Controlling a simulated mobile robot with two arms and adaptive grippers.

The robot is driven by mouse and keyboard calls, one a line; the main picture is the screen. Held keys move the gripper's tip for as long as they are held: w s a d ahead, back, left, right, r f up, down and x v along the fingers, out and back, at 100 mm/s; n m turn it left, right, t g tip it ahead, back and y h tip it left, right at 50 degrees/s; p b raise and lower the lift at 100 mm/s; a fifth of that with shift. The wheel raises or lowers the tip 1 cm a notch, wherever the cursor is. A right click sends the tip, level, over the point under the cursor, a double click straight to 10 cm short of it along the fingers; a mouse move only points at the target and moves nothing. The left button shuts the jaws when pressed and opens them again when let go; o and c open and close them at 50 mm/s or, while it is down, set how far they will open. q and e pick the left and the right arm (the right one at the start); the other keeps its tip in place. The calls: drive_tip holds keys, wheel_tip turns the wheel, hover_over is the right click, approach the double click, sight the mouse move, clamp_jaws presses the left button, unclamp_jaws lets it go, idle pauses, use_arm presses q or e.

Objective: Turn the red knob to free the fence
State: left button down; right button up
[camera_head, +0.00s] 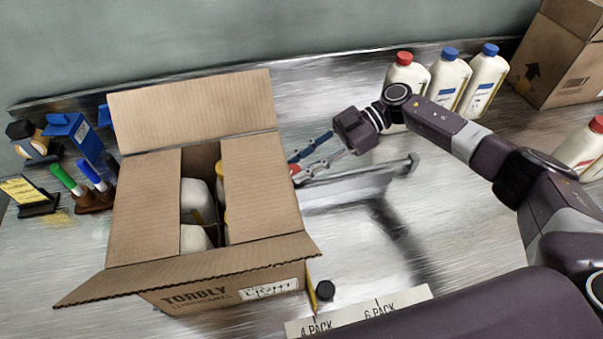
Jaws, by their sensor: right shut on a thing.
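The red knob (295,169) shows only as a small red patch beside the right flap of the open box, between the fingertips of my right gripper (298,164). My right gripper reaches in from the right and is shut on it; the fingers hide most of the knob. The fence (350,190) is a long grey metal bar lying on the metal table, just below the gripper and to the right of the box. My left gripper is not in view.
An open cardboard box (150,215) with white bottles inside stands left of the fence. A scale strip (350,316) marked 4 PACK and 6 PACK and a black cap (325,290) lie in front. Bottles (448,80) and a closed carton (565,55) stand at the back right.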

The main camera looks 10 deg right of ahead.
drive_tip(key=shift+w+n+g+b, duration=0.1)
drive_tip(key=shift+n+g+b, duration=0.4)
drive_tip(key=shift+g, duration=0.1)
drive_tip(key=o, duration=0.9)
drive_tip(key=shift+c, duration=0.2)
drive_tip(key=v, duration=1.1)
drive_tip(key=shift+d+r, duration=0.25)
drive_tip(key=shift+d, duration=0.1)
drive_tip(key=shift+o, duration=0.4)
